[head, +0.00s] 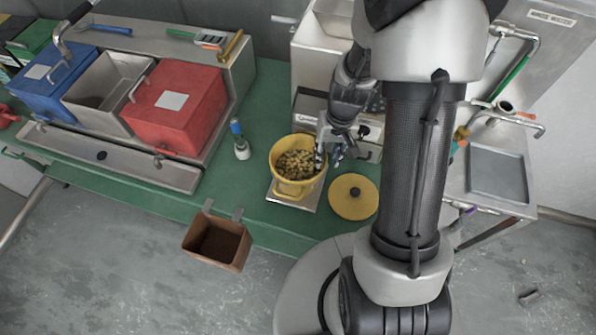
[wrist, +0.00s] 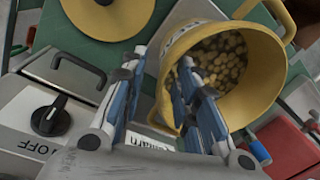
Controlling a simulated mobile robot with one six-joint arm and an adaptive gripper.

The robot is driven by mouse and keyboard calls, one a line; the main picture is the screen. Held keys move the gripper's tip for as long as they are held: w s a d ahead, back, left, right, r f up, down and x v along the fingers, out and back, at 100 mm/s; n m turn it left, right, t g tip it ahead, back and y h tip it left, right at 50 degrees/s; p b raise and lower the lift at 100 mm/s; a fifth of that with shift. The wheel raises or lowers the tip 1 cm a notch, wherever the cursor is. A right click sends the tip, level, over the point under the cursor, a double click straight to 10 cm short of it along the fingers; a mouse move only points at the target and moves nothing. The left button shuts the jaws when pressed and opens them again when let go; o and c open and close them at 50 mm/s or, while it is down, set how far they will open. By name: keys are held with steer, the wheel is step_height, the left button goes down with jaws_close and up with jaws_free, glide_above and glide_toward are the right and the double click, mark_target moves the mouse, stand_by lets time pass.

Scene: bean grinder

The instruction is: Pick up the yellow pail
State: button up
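The yellow pail (head: 284,174) stands upright on a small metal plate on the green bench, with tan beans (head: 298,163) inside. In the wrist view the pail (wrist: 186,40) fills the upper right, with the beans (wrist: 218,57) showing. My gripper (head: 330,152) is at the pail's right side in the head view. In the wrist view my gripper (wrist: 162,65) is open, its blue-padded fingers apart. The pail's near wall lies between them, one finger outside and the other over the inside. I cannot tell whether either finger touches it.
A round yellow lid (head: 353,200) lies right of the pail. A grinder with a black knob (wrist: 48,114) stands close to my gripper. A small bottle (head: 240,140) and red (head: 195,120) and blue (head: 52,92) bins are left. A brown box (head: 216,244) hangs at the bench's front.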

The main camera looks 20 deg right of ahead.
steer(key=shift+w+a+f+b, duration=0.1)
steer(key=shift+f+b, duration=0.2)
steer(key=shift+f, duration=0.7)
steer(key=shift+w+a+f+b, duration=0.15)
steer(key=shift+f+b, duration=0.2)
steer(key=shift+f, duration=0.65)
steer(key=shift+w+a+f+b, duration=0.1)
steer(key=shift+f+b, duration=0.2)
steer(key=shift+f, duration=0.7)
steer(key=shift+c, duration=0.3)
jaws_close()
steer(key=shift+r, duration=0.1)
